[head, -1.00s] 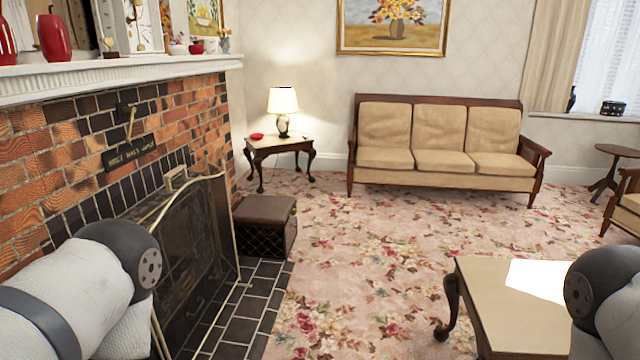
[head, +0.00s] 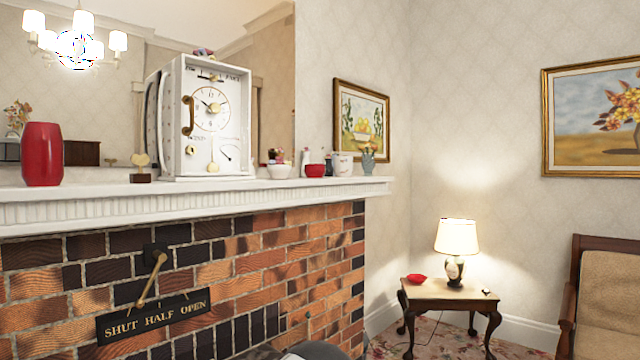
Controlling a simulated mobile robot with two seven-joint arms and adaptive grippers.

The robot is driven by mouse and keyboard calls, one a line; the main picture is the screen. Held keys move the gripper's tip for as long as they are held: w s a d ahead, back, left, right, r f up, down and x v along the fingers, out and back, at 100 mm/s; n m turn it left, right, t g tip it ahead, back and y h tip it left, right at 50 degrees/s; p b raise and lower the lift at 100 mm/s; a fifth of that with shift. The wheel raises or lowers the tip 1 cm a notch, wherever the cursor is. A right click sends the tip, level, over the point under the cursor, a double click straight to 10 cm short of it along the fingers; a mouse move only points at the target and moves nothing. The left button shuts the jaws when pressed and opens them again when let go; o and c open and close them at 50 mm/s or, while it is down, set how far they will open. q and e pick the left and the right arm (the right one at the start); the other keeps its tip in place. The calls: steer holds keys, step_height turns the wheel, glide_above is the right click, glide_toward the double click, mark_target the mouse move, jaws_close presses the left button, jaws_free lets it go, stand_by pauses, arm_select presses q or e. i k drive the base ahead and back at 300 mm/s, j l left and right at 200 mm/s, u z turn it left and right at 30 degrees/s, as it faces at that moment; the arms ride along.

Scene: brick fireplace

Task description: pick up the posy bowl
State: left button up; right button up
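Several small vessels stand in a row near the right end of the white mantel shelf. One is a white bowl (head: 279,171) with small coloured shapes above it, perhaps flowers; it may be the posy bowl, but it is too small to tell. Close to its right is a small red bowl (head: 315,170), then a white pot (head: 343,164) and a grey-green vase (head: 368,161). Neither gripper is in view. Only a dark and white part of my own arm shows at the bottom edge.
The mantel shelf (head: 200,211) juts out over the brick fireplace. A white clock (head: 206,118) stands left of the small vessels, with a red vase (head: 42,154) farther left. A side table (head: 448,294) in the corner holds a lamp (head: 455,240) and a red dish (head: 416,278).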

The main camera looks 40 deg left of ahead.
mark_target(278, 169)
steer(key=i+l+u, duration=0.15)
steer(key=i+u, duration=0.35)
steer(key=i+l+u, duration=0.35)
steer(key=i+u, duration=0.15)
steer(key=i+l+u, duration=0.5)
steer(key=k, duration=0.1)
